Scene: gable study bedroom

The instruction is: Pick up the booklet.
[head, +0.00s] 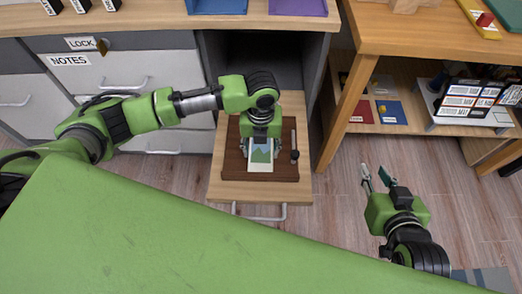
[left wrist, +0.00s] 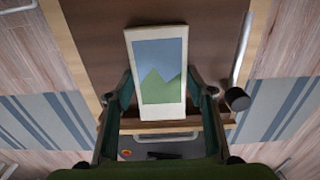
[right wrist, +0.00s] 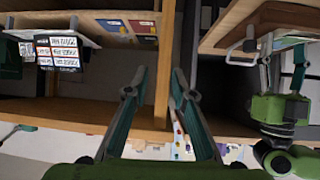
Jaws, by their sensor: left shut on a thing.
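What I take to be the booklet (left wrist: 163,55) is pale, with a picture of green hills under a blue sky. In the head view the booklet (head: 260,166) is at the brown board in the pulled-out drawer; I cannot tell whether it is lifted clear. My left gripper (head: 261,146) points down over it. In the left wrist view the fingers of my left gripper (left wrist: 163,105) are closed in on its two long sides. My right gripper (head: 375,174) is open and empty over the floor at the right; it also shows in the right wrist view (right wrist: 158,85).
The brown board (head: 284,165) carries a metal bar and a black knob. The drawer (head: 225,190) stands out from under the desk. A wooden shelf unit (head: 400,40) at the right holds a red and a blue flat item. Floor between drawer and right gripper is clear.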

